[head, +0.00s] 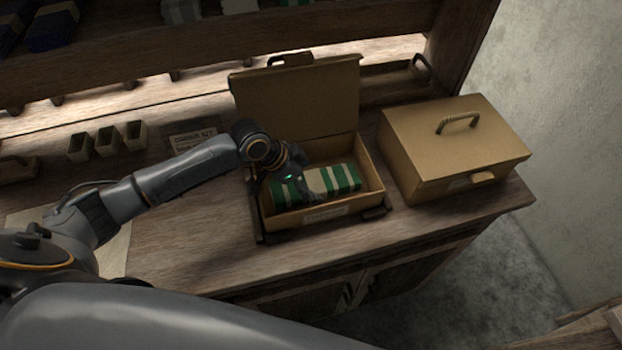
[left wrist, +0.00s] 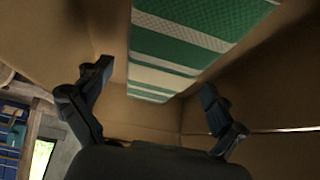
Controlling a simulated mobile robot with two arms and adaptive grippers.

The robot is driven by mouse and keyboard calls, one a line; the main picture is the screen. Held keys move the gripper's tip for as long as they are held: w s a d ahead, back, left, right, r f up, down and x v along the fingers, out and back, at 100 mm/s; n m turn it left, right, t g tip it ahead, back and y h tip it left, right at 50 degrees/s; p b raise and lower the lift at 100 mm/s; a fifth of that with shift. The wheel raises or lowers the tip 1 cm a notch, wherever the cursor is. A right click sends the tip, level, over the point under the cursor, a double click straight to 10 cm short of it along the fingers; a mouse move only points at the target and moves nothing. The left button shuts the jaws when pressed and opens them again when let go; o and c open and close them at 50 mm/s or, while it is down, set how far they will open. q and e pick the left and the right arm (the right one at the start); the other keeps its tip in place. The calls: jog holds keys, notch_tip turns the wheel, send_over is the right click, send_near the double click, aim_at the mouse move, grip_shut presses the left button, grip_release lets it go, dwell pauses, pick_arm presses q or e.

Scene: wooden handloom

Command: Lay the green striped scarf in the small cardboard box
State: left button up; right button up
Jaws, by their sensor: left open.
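The green and cream striped scarf (head: 339,181) lies folded inside the open small cardboard box (head: 368,173) on the wooden bench. The box lid (head: 300,100) stands raised at the back. My left gripper (head: 300,190) is over the left part of the box, at the scarf, and hides some of it. In the left wrist view, the fingers of my left gripper (left wrist: 155,95) are spread apart. The scarf (left wrist: 185,50) shows beyond them against the cardboard walls, and nothing is visibly clamped between the fingertips. My right gripper is not in view.
A closed, larger cardboard box (head: 450,135) with a handle stands to the right of the open box. Several small open containers (head: 108,140) and a label card (head: 195,138) are at the back left. A shelf with folded textiles (head: 58,27) is above. The bench front edge is close to the open box.

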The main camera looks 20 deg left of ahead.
pick_arm(q)
jog(key=v, duration=1.1)
jog(key=shift+r, duration=0.25)
jog(key=shift+s+a, duration=0.1)
